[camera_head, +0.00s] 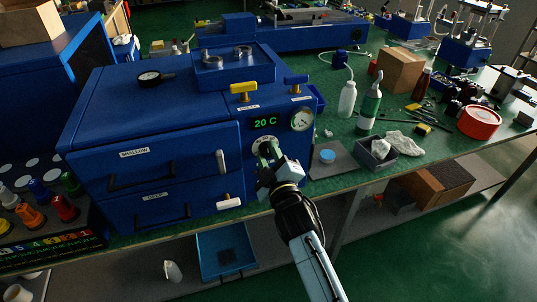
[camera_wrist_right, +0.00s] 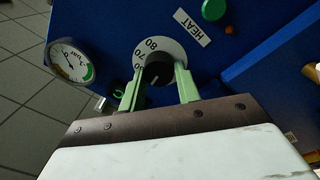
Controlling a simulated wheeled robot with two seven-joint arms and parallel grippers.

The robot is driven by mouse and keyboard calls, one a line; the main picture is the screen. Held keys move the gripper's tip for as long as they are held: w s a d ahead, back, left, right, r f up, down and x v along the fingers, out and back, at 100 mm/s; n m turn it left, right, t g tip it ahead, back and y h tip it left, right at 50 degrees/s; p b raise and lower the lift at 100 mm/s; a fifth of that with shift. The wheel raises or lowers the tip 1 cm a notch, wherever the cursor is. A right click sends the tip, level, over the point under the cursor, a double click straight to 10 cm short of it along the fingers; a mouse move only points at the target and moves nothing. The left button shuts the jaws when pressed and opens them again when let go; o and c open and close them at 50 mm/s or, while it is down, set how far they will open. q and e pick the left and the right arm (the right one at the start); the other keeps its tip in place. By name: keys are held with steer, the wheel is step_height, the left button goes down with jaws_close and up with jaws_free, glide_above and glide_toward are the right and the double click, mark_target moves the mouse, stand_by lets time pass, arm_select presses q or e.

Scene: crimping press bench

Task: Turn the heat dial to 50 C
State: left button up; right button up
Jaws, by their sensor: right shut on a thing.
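The heat dial has a white scale ring (camera_wrist_right: 168,46) with a black knob (camera_wrist_right: 157,74) at its centre; 80 and 70 are readable, and the label HEAT is beside it. In the head view the dial (camera_head: 257,143) is on the front of the blue press, mostly hidden by my gripper. Above it the green display (camera_head: 265,122) reads 20 C. My right gripper (camera_head: 267,157) is at the dial; in the right wrist view its green fingers (camera_wrist_right: 158,82) are shut on the knob, one on each side. My left gripper is not in view.
A round pressure gauge (camera_head: 302,119) is right of the display. Yellow (camera_head: 243,88) and blue (camera_head: 296,80) handles stand above. Drawers marked SHALLOW (camera_head: 150,158) and DEEP are at left. Bottles (camera_head: 347,98), a grey tray (camera_head: 402,146) and a red round container (camera_head: 479,122) stand at right.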

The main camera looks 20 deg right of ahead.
steer(key=shift+m, duration=0.6)
steer(key=o, duration=1)
steer(key=shift+c, duration=0.2)
steer(key=shift+s, duration=0.1)
steer(key=s, duration=1.3)
steer(key=shift+f, duration=0.3)
